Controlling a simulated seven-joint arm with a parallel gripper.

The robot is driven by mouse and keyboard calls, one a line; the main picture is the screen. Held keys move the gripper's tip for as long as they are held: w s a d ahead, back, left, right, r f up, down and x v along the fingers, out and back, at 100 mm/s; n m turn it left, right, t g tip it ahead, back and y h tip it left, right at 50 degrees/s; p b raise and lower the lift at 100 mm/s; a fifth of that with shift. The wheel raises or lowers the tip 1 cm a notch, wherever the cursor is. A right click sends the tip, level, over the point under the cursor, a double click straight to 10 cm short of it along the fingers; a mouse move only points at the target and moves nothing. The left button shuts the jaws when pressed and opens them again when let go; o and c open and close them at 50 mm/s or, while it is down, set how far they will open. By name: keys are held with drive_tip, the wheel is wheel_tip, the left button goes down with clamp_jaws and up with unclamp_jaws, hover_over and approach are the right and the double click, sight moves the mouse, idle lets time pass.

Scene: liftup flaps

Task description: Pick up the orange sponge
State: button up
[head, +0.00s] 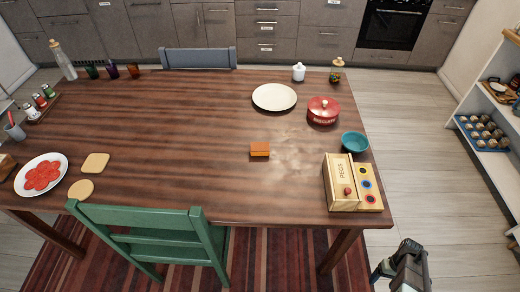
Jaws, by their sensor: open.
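The orange sponge (260,149) is a small block lying on the wooden table (200,125), right of its middle. The space around it is clear. My gripper (384,272) is at the bottom right of the head view, beyond the table's right edge and well away from the sponge. It is open, and I see nothing in it. Its fingertips are small and only partly clear.
The wooden pegs box (341,182), a teal bowl (355,141), a red lidded pot (323,110) and a cream plate (274,97) stand right of and behind the sponge. A green chair (155,238) stands at the front edge. A shelf (490,125) is at right.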

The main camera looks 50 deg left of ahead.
drive_tip(key=w+a+r+n+t, duration=0.1)
drive_tip(key=w+a+r+n, duration=0.1)
drive_tip(key=w+a+r, duration=0.45)
drive_tip(key=w+a+r+n+t, duration=0.1)
drive_tip(key=w+a+r+n, duration=0.2)
drive_tip(key=w, duration=0.7)
drive_tip(key=w+a+r+n+t, duration=0.1)
drive_tip(key=w+a+r+n, duration=0.15)
drive_tip(key=w+a, duration=0.45)
drive_tip(key=w+a+r+n+t+y, duration=0.1)
drive_tip(key=w+a+r+n, duration=0.2)
drive_tip(key=w+a+r, duration=0.6)
drive_tip(key=w+a+r+n+t, duration=0.25)
drive_tip(key=w+a+r, duration=0.35)
drive_tip(key=a+r, duration=0.6)
wheel_tip(320, 180, up, 16)
drive_tip(key=n+g, duration=0.3)
drive_tip(key=n, duration=0.5)
hover_over(260, 146)
drive_tip(key=f, duration=0.8)
drive_tip(key=shift+w+a+f, duration=0.15)
drive_tip(key=shift+w, duration=0.05)
drive_tip(key=shift+s+d+f, duration=0.15)
drive_tip(key=shift+f, duration=1.15)
drive_tip(key=shift+s+d+f, duration=0.1)
drive_tip(key=shift+f, duration=1.2)
